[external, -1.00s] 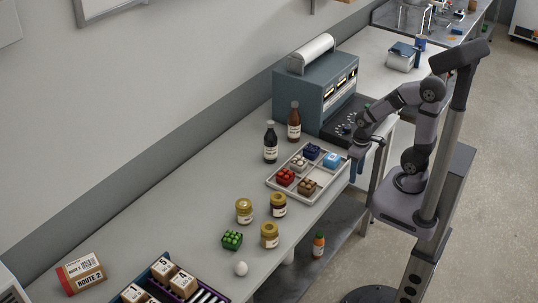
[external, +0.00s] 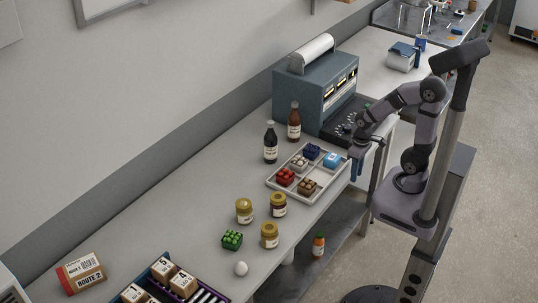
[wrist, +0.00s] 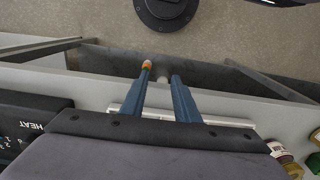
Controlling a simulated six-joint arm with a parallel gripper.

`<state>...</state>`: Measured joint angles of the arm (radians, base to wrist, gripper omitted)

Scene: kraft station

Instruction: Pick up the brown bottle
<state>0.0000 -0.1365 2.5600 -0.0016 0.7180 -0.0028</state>
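The brown bottle (external: 294,122) stands upright on the bench in the external view, in front of the blue-grey machine. It has a white label and a dark cap. A darker, near-black bottle (external: 270,143) stands just left of it. My gripper (external: 354,178) points down at the bench's front edge, right of the sorting tray and well away from the brown bottle. In the wrist view, the two blue fingers of my gripper (wrist: 161,76) are apart with nothing held between them. I cannot make out the brown bottle in the wrist view.
The sectioned tray (external: 272,181) with several small coloured packs lies between my gripper and the bottles. Jars (external: 244,211) and a green pack (external: 232,240) stand farther left. The blue-grey machine (external: 300,97) stands close behind the brown bottle. An orange bottle (external: 318,246) is on the lower shelf.

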